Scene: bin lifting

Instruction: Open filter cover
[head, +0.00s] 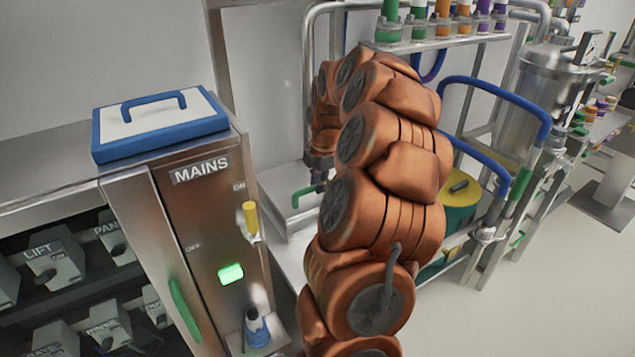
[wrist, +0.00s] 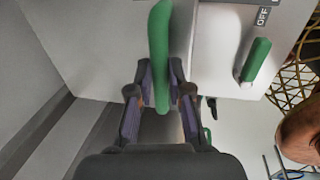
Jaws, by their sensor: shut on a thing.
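My gripper (wrist: 159,80) is shut on a green handle (wrist: 159,35). In the wrist view the handle runs upright between the two fingers and sticks out beyond their tips. It stands in front of pale flat panels (wrist: 105,45), which may be the filter cover; I cannot tell where the cover's edges are. In the head view my gripper (head: 318,168) is small and partly hidden behind my orange arm, and the green handle (head: 303,196) shows just below it.
A green lever (wrist: 255,60) labelled OFF is right of the handle in the wrist view. In the head view the MAINS cabinet (head: 205,235) stands left of my arm. A blue-railed cart (head: 500,95) and a yellow-topped drum (head: 458,190) are to the right. Open floor (head: 545,260) lies at right.

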